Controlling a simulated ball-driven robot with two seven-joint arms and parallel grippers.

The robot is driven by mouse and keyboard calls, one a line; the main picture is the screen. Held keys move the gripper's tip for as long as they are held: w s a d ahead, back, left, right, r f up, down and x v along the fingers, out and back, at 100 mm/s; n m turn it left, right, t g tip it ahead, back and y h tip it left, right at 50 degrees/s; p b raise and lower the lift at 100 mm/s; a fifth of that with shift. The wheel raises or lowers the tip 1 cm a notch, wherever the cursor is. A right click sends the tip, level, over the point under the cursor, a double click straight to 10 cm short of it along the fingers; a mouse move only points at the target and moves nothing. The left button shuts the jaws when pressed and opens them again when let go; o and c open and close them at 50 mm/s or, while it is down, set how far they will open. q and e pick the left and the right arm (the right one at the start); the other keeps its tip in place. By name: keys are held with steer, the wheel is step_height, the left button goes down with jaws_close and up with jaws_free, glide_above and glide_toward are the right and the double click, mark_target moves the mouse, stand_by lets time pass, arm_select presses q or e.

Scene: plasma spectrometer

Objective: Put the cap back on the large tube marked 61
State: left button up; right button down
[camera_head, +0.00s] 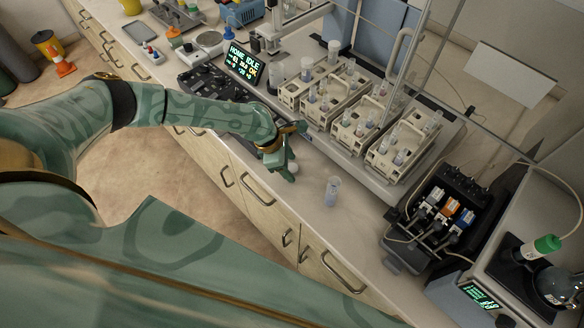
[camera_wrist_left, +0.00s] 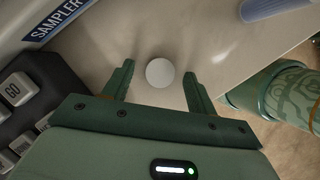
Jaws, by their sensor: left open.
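A white round cap (camera_wrist_left: 160,72) lies on the bench top. In the left wrist view it sits between the two fingers of my open left gripper (camera_wrist_left: 157,80), with a gap on each side. In the head view the left gripper (camera_head: 293,155) is low over the bench's front part, and the cap (camera_head: 293,167) shows small beside a finger. A large clear bluish tube (camera_head: 331,191) stands uncapped to the right of the gripper. Part of it shows at the top of the left wrist view (camera_wrist_left: 275,8). I cannot read its number. My right gripper is not in view.
Tube racks (camera_head: 360,125) with several small tubes stand on the sampler tray behind. A dark pump unit (camera_head: 432,220) with coloured cassettes is to the right. A keypad (camera_wrist_left: 22,100) is at the left wrist view's left edge. The bench around the large tube is clear.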

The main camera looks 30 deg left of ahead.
arm_select(q)
steer(key=c, duration=1)
steer(key=shift+c, duration=0.2)
steer(key=shift+r, duration=0.55)
steer(key=r+p, duration=0.1)
steer(key=r, duration=0.1)
steer(key=s+r+p, duration=0.1)
steer(key=r, duration=0.1)
steer(key=shift+s+d+p, duration=0.1)
steer(key=shift+s+p, duration=0.1)
steer(key=shift+p, duration=0.2)
steer(key=s+d+r+p, duration=0.2)
steer(key=s+r+p, duration=0.6)
steer(key=s+p, duration=0.4)
steer(key=shift+s+p, duration=0.2)
steer(key=shift+p, duration=1.35)
